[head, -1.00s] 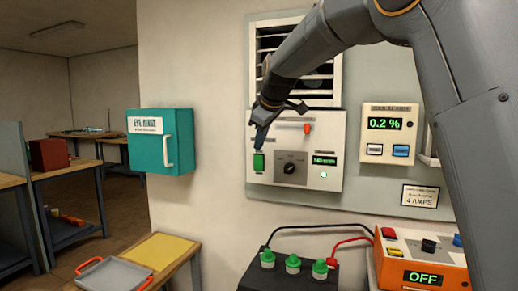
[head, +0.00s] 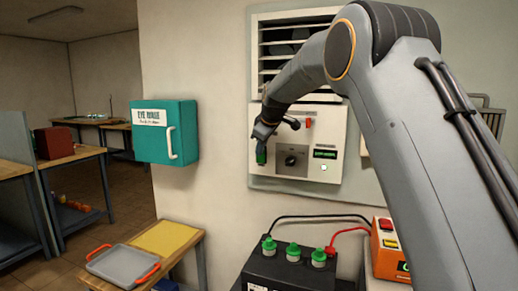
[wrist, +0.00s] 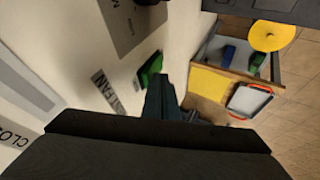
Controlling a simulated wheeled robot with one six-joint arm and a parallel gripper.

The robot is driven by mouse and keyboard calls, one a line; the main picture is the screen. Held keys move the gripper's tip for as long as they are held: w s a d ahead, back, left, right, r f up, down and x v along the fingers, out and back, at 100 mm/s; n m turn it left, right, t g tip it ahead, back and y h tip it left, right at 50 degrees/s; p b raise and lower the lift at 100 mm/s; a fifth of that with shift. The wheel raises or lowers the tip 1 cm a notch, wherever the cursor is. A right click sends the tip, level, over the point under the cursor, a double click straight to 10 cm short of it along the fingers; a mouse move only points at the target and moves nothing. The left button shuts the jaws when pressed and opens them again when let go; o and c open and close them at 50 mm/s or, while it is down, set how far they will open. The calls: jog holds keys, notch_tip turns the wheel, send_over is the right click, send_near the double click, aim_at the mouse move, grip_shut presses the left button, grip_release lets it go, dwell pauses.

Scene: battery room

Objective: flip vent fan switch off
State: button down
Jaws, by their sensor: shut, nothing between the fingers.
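The vent fan control panel (head: 325,170) is a white plate below a louvred vent, with a green switch (head: 261,157) at its lower left. My gripper (head: 260,143) is shut and empty, its tip at the upper part of this switch and partly covering it. In the wrist view the green switch (wrist: 150,70) shows beside the dark fingers (wrist: 160,92), next to a label ending in "FAN" (wrist: 108,92). I cannot tell whether the fingers touch it, or its exact rocker position.
The panel also has a black knob (head: 291,161), a red lever (head: 308,123) and a green-lit display (head: 325,154). A teal eye rinse box (head: 165,132) hangs to the left. A black battery (head: 290,267) stands below, with an orange charger (head: 388,250) to its right.

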jog(key=shift+w+d+r+p, duration=0.15)
jog(key=shift+r+p, duration=0.1)
jog(key=shift+r, duration=0.2)
jog(key=shift+w+r+p, duration=0.15)
jog(key=shift+r+p, duration=0.05)
jog(key=shift+r, duration=0.25)
dwell(0.5)
jog(key=a+b+v, duration=0.1)
jog(key=b+v, duration=0.2)
jog(key=v, duration=0.9)
jog(key=shift+s, duration=0.35)
